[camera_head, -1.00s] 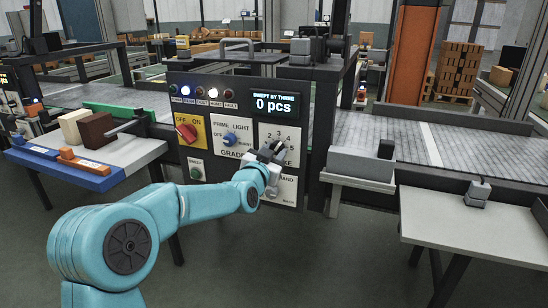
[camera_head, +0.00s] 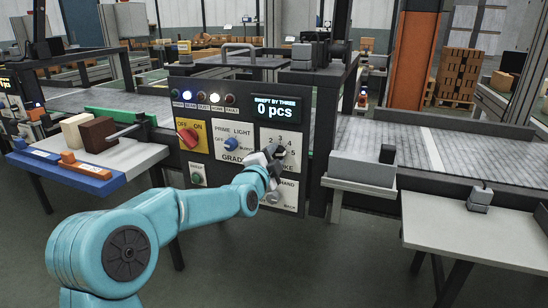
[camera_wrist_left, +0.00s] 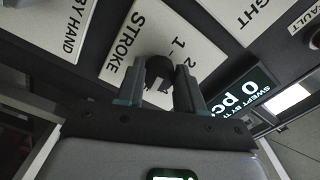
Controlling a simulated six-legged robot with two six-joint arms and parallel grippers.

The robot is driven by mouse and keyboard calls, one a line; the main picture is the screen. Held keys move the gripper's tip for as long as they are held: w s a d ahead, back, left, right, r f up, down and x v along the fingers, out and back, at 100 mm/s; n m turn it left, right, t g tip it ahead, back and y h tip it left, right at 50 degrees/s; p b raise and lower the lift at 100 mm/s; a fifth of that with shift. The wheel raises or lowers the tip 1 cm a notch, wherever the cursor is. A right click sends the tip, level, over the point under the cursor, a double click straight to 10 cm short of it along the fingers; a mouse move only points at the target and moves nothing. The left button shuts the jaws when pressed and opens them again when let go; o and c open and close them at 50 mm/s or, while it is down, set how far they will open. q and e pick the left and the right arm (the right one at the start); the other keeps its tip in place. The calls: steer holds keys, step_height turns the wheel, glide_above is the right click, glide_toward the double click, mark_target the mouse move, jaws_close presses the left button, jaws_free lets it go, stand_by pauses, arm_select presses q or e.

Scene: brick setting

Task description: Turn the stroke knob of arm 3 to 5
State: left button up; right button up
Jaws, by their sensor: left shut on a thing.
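The stroke panel (camera_head: 290,134) is a white plate with printed numbers on the dark control box; it also shows turned on its side in the left wrist view (camera_wrist_left: 117,62). My left gripper (camera_head: 276,154) is at this panel. In the left wrist view its two fingers (camera_wrist_left: 160,88) are closed on the dark stroke knob (camera_wrist_left: 157,95). The fingers and wrist cover most of the knob and part of the number scale, so I cannot tell which number it points at. My right gripper is in neither view.
The display (camera_head: 273,107) above reads 0 pcs. The red off/on switch (camera_head: 188,138) and blue prime light knob (camera_head: 232,144) are left of my gripper. The by-hand panel (camera_head: 288,193) is just below. A grey box (camera_head: 362,168) stands to the right.

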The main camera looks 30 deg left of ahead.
arm_select(q)
steer(key=shift+m, duration=0.9)
steer(key=o, duration=1)
steer(key=shift+o, duration=0.2)
steer(key=shift+s, duration=0.1)
steer(key=v, duration=1.6)
steer(key=shift+s, duration=0.1)
